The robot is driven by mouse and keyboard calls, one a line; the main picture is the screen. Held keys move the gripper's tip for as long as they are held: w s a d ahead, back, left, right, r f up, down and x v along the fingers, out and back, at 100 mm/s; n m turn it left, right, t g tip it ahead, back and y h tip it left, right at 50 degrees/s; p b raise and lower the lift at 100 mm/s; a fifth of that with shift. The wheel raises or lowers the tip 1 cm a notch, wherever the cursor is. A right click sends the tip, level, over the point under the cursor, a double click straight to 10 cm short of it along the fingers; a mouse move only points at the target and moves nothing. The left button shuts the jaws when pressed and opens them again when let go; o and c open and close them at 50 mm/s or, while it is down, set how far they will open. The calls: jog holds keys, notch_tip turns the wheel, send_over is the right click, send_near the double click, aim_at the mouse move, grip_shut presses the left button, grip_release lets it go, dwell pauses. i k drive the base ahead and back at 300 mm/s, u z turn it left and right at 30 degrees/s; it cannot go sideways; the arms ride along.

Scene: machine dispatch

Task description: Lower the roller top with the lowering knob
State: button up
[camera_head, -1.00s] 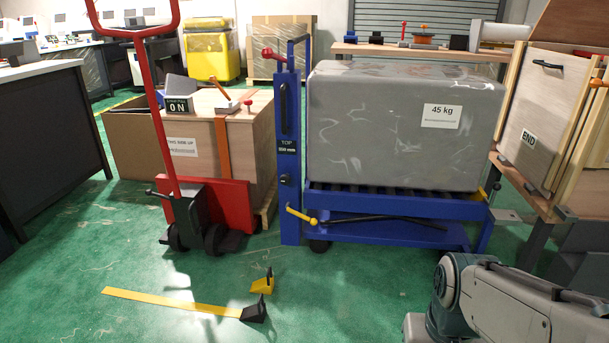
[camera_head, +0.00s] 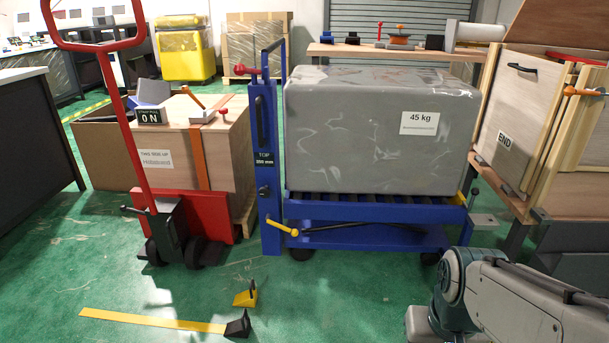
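The blue lift cart (camera_head: 270,228) stands in the middle, with its roller top (camera_head: 420,213) under a large grey wrapped block (camera_head: 340,140) labelled 45 kg. A sign (camera_head: 264,159) on its column reads TOP and what looks like 850 mm. The column carries a red knob (camera_head: 241,70) at its top left and a small dark knob (camera_head: 264,190) lower down. A yellow-handled lever (camera_head: 280,228) is near its foot. I cannot tell which of these is the lowering knob. My arm shows at lower right, apart from the cart; my gripper is out of view.
A red hand truck (camera_head: 208,212) stands left of the cart, before a wooden crate (camera_head: 225,150). A yellow floor strip (camera_head: 150,320) and yellow-and-black wedges (camera_head: 245,297) lie in front. A wooden structure marked END (camera_head: 504,138) is at right. Green floor is open before the cart.

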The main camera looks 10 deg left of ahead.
aim_at(264, 192)
jog(key=z, duration=0.25)
jog(key=i, duration=1.15)
jog(key=u, duration=0.55)
